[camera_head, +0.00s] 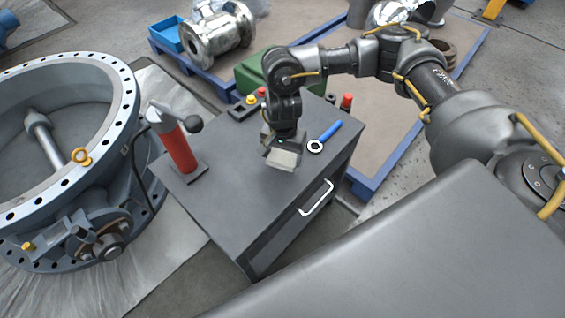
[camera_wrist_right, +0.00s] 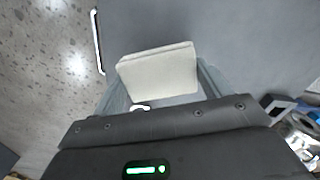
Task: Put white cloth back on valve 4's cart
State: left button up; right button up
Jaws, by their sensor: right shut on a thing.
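The white cloth (camera_head: 283,160), a folded pale block, is held between the fingers of my right gripper (camera_head: 281,150). The right wrist view also shows the cloth (camera_wrist_right: 158,72) between both fingers. The gripper points down over the grey cart (camera_head: 225,200), near the middle of its top. Whether the cloth touches the top or hangs just above it, I cannot tell. A large grey-blue butterfly valve (camera_head: 122,95) stands left of the cart; no number on it is readable. My left gripper is out of view.
On the cart, a red cylinder with a black lever (camera_head: 177,150) stands at left, and a blue-handled tool (camera_head: 326,136) lies right of the gripper. Small red-topped items (camera_head: 346,101) stand at the back edge. A green box (camera_head: 250,75) is behind. The cart's front top is clear.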

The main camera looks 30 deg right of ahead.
aim_at(283, 156)
notch_tip(283, 156, down, 4)
jog(key=shift+r, duration=0.25)
jog(key=shift+f, duration=0.35)
pick_arm(q)
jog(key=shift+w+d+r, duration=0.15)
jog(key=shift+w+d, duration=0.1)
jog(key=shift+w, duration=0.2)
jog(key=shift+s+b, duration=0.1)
jog(key=shift+b, duration=0.25)
pick_arm(e)
jog(key=shift+f, duration=0.1)
jog(key=o, duration=0.9)
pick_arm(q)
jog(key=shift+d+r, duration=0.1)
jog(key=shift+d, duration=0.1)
